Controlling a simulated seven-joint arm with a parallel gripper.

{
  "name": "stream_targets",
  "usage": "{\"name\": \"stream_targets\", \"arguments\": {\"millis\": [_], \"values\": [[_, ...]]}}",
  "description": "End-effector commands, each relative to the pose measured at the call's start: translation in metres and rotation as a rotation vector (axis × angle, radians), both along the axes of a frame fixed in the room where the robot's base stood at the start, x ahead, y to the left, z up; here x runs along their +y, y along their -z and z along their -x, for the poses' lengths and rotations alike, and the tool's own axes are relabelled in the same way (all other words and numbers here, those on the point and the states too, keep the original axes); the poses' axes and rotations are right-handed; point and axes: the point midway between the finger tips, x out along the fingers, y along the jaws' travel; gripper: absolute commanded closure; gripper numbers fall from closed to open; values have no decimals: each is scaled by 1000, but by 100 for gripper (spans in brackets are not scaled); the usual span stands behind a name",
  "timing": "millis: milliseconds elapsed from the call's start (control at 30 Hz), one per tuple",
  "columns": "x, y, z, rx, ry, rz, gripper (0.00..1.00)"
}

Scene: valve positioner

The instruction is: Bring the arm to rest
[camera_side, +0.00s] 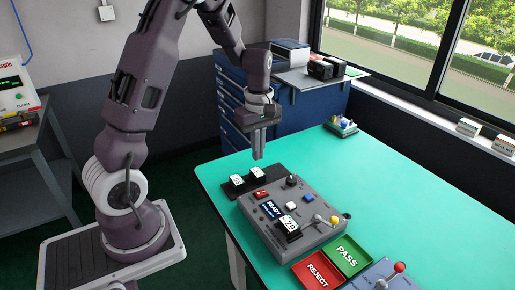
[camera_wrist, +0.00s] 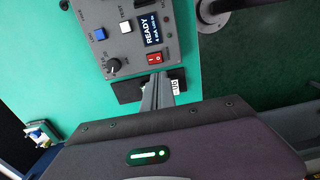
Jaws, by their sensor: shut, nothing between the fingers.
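My gripper (camera_side: 258,155) is shut and empty in the side view. It points down, above the far-left end of the table and apart from the things below it. In the wrist view its fingers (camera_wrist: 158,78) are together, over a black pad beside the control box. The grey control box (camera_side: 305,222) has a lit READY display (camera_wrist: 151,30), a red rocker switch (camera_wrist: 155,58), a dark knob (camera_wrist: 113,65), a blue button and a white button. A black unit with a white dial (camera_side: 289,224) sits on the box. A lever with a yellow ball (camera_side: 334,219) is at its right end.
Two black units with white dials (camera_side: 247,178) stand on the black pad under my gripper. Green PASS (camera_side: 347,257) and red REJECT (camera_side: 318,271) trays lie at the front, beside a grey device with a red-balled lever (camera_side: 400,267). The right of the green table (camera_side: 420,200) is clear.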

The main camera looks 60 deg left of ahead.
Motion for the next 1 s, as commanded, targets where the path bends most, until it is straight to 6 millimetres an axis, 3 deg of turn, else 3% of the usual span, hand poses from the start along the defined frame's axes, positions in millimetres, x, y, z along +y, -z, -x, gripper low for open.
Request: {"name": "stream_targets", "arguments": {"millis": [433,467,567,700,767,900,1000], "values": [[-2,-10,1,-5,12,0,100],[-6,-16,2,-15,34,1,100],[-36,-58,12,-92,226,2,100],[-101,-131,65,-246,710,-56,100],[-122,-150,95,-301,917,-109,100],[-150,-166,156,-377,1305,-254,100],[-157,-166,182,-394,1466,-335,100]]}}
